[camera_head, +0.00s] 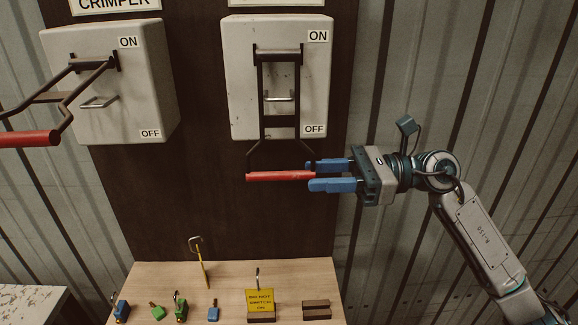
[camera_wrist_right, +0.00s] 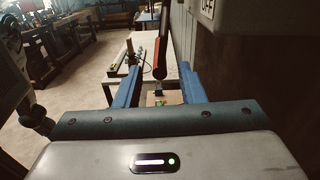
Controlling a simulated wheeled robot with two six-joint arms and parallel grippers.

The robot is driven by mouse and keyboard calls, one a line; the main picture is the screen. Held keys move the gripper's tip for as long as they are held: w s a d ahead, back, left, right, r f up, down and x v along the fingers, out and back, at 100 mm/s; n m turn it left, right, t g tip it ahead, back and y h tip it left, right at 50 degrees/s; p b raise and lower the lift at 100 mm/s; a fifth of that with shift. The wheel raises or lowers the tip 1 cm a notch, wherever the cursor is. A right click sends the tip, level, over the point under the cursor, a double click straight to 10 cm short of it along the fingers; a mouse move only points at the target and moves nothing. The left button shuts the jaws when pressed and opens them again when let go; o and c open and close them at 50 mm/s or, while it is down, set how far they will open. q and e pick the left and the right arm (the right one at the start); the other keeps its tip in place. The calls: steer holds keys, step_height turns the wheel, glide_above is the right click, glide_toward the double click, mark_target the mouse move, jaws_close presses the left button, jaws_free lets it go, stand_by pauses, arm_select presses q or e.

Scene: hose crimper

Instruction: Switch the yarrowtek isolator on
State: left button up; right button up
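Two grey isolator boxes hang on a dark board, each marked ON at top and OFF at bottom. The right box (camera_head: 238,85) has a black lever frame hanging down past OFF, ending in a red grip (camera_head: 275,176). Its name plate above is cut off, so I cannot read whether it is the yarrowtek. My right gripper (camera_head: 309,176) is open at the right end of this red grip, its blue fingers above and below it. In the right wrist view the red grip (camera_wrist_right: 161,55) shows between the spread fingers. My left gripper is out of view.
The left box (camera_head: 105,100), under a CRIMPER plate (camera_head: 115,4), has its red-gripped lever (camera_head: 28,139) sticking outward. A wooden shelf (camera_head: 225,280) below holds padlocks, a hasp and a yellow DO NOT SWITCH ON tag (camera_head: 260,299). Corrugated wall stands behind.

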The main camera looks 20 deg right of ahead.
mark_target(289, 176)
steer(key=p+x, duration=0.1)
steer(key=x, duration=0.2)
steer(key=shift+a+r+p, duration=0.2)
steer(key=shift+p, duration=0.2)
steer(key=shift+f+p+x, duration=0.1)
steer(key=shift+p+x, duration=0.2)
steer(key=shift+x, duration=0.35)
steer(key=shift+f+p+x, duration=0.15)
steer(key=shift+p+x, duration=0.1)
steer(key=shift+x, duration=0.4)
steer(key=shift+w+d, duration=0.1)
jaws_close()
